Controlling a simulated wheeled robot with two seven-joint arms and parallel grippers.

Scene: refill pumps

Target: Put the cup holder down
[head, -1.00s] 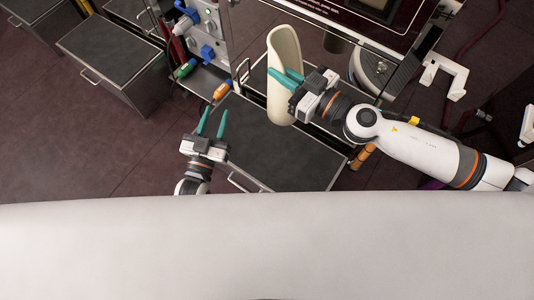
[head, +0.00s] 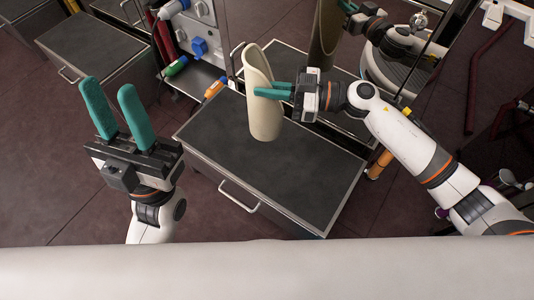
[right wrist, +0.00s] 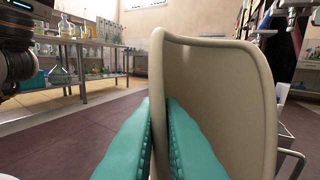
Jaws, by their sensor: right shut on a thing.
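The cup holder (head: 262,115) is a tall cream, scoop-topped sleeve, standing nearly upright over the dark top of a low metal cabinet (head: 215,160). I cannot tell whether its base touches that top. My right gripper (head: 268,91) reaches in from the right and is shut on the holder's wall. In the right wrist view, the teal fingers (right wrist: 160,115) lie on either side of the cream wall of the holder (right wrist: 225,85). My left gripper (head: 109,92) is open and empty, left of the cabinet and apart from the holder.
A shiny panel behind the cabinet reflects the holder (head: 326,40) and my arm. An orange-capped bottle (head: 215,87) and a green bottle (head: 176,66) lie on a shelf at the back left. The cabinet top is bare around the holder. Another cabinet (head: 90,50) stands far left.

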